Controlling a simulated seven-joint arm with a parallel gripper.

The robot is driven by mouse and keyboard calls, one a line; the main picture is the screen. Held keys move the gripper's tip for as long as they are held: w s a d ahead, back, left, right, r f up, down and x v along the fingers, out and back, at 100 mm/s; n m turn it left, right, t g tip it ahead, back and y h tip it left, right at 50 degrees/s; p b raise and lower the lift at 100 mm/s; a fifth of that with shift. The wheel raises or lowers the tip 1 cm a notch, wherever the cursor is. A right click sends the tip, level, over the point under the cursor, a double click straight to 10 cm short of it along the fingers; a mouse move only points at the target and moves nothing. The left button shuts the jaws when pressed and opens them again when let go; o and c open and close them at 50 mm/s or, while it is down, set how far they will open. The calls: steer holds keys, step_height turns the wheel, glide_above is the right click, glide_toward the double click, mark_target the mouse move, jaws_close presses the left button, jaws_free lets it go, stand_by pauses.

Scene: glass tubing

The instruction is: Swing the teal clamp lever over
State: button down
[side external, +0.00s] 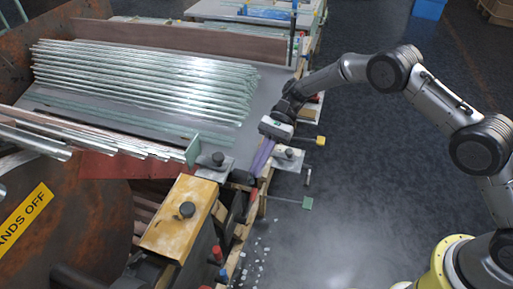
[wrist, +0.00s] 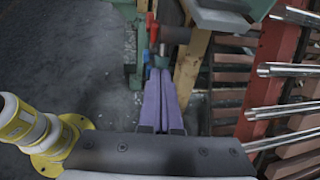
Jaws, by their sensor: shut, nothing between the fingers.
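The teal clamp lever (side external: 307,203) shows in the side external view as a small teal grip on a thin rod. It sticks out to the right from the bench edge, over the floor. My gripper (side external: 260,168) is shut, with its long purple fingers pointing down at the bench edge, above and left of the lever and apart from it. The purple fingers (wrist: 160,78) also show pressed together in the wrist view, with nothing between them. Several teal parts show near the fingertips there, but I cannot tell which is the lever.
A yellow-tipped lever (side external: 320,140) sticks out near my wrist. Glass tubes (side external: 150,80) lie on the bench at left. A yellow block (side external: 180,225) with a dark knob stands at the front. A red-handled part (wrist: 152,30) is ahead of the fingers. The floor at right is open.

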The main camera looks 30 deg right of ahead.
steer(key=shift+s+a+f, duration=0.3)
steer(key=shift+f, duration=0.35)
steer(key=shift+s+a+f, duration=0.1)
steer(key=shift+s+f, duration=0.05)
steer(key=shift+f, duration=0.1)
steer(key=w+d+f+v, duration=0.1)
steer(key=f+v, duration=0.2)
steer(key=v, duration=1.1)
